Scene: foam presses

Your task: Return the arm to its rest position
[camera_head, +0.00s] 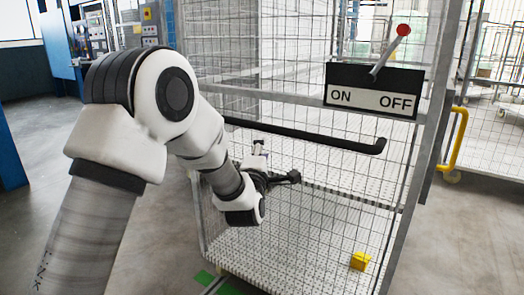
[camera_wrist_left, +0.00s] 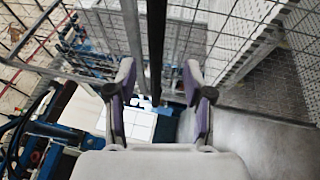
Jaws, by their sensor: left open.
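My left arm comes in from the left in the head view. Its open gripper (camera_head: 276,163) is in front of the wire-mesh cage, just below the left part of a black horizontal bar (camera_head: 310,134). In the left wrist view the two fingers (camera_wrist_left: 158,78) are spread with nothing held between them. The black bar (camera_wrist_left: 156,45) runs down the picture between the fingertips, seemingly beyond them; I cannot tell the exact gap. My right gripper is in neither view.
An ON/OFF panel (camera_head: 372,98) is on the cage (camera_head: 300,212), its red-knobbed lever (camera_head: 391,50) leaning right toward OFF. A yellow block (camera_head: 360,261) lies low inside the cage. A yellow handle (camera_head: 456,140) is at right. Open floor (camera_head: 160,250) lies left of the cage.

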